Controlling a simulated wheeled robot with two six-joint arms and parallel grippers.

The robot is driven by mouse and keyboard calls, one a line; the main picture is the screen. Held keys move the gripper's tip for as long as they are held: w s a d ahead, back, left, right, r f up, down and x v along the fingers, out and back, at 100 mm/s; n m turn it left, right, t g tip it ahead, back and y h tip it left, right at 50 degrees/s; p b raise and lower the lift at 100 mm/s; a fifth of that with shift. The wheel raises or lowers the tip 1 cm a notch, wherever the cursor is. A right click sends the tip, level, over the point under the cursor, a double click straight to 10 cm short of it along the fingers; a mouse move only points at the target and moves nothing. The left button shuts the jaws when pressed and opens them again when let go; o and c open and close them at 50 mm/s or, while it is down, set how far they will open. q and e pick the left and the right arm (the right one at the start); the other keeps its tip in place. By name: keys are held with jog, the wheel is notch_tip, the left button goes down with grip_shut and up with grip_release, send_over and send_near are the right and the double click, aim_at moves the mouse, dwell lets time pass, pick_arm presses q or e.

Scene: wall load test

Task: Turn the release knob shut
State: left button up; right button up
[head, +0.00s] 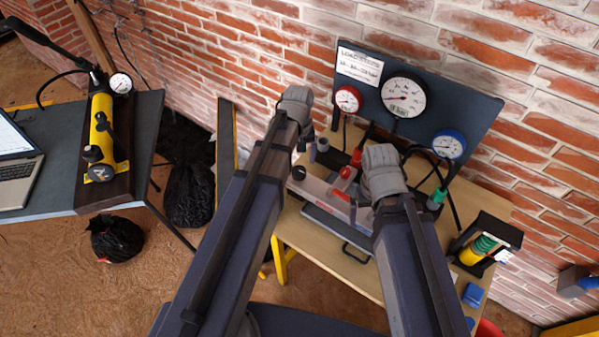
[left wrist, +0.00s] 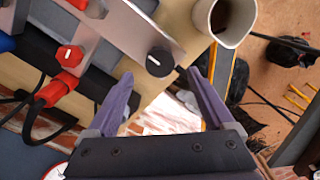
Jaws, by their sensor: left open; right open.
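A black round knob (left wrist: 160,61) with a short white line sits near the end of a pale metal block (left wrist: 120,28); it also shows in the head view (head: 298,173). A red knob (left wrist: 70,55) sits further along the same block. My left gripper (left wrist: 158,76) is open and empty, its purple fingers pointing at the black knob, one tip to each side. I cannot tell whether they touch it. In the head view, my left gripper (head: 297,108) is above the table's left part. My right gripper (head: 382,172) is over the block's right side; its fingers are mostly hidden.
A cup of dark drink (left wrist: 225,20) stands close to the black knob. Hoses and a dark gauge panel (head: 462,112) are behind the block on the wooden table (head: 340,268). A yellow pump (head: 100,135) stands on the left table (head: 50,192).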

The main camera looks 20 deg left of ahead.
aim_at(299, 170)
pick_arm(q)
notch_tip(299, 170, down, 5)
jog(key=b, duration=0.4)
jog(key=shift+f, duration=0.1)
jog(key=shift+c, duration=0.2)
jog(key=c, duration=1.3)
